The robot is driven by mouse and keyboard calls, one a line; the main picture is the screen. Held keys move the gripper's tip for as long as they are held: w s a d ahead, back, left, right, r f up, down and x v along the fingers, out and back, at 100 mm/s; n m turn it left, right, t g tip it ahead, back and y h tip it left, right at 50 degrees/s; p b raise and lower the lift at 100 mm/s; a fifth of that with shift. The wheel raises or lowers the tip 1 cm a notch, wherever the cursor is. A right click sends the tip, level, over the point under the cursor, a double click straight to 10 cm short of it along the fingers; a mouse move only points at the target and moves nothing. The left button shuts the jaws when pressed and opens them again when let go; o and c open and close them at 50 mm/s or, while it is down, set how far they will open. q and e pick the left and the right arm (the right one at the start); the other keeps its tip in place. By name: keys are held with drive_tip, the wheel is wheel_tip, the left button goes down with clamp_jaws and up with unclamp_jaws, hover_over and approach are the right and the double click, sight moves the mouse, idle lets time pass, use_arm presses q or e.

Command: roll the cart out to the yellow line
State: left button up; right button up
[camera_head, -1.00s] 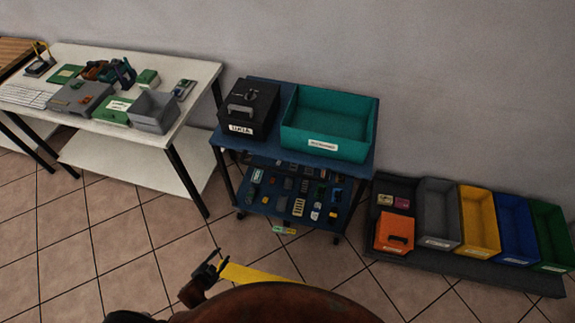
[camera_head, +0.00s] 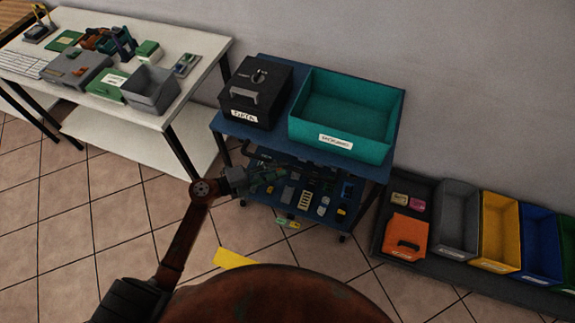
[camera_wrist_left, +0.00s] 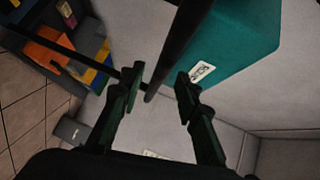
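The blue cart (camera_head: 279,130) stands against the wall, carrying a labelled black box (camera_head: 254,92) and a teal bin (camera_head: 345,120) on top. Its lower shelf holds several small parts. The yellow line (camera_head: 233,258) shows as a short strip on the floor in front, partly hidden by my body. My left gripper (camera_head: 268,176) is at the cart's front, below the top's edge. In the left wrist view, its fingers (camera_wrist_left: 160,85) are spread, with a dark bar (camera_wrist_left: 171,65) crossing between them; contact is not clear. My right gripper is out of view.
A white table (camera_head: 200,62) with boxes and a keyboard stands to the left. A row of bins, including an orange one (camera_head: 406,238) and a yellow one (camera_head: 500,235), stands on a dark base to the right. Tiled floor (camera_head: 110,235) lies clear in front.

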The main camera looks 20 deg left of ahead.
use_arm(q)
drive_tip(key=shift+x, duration=1.7)
clamp_jaws()
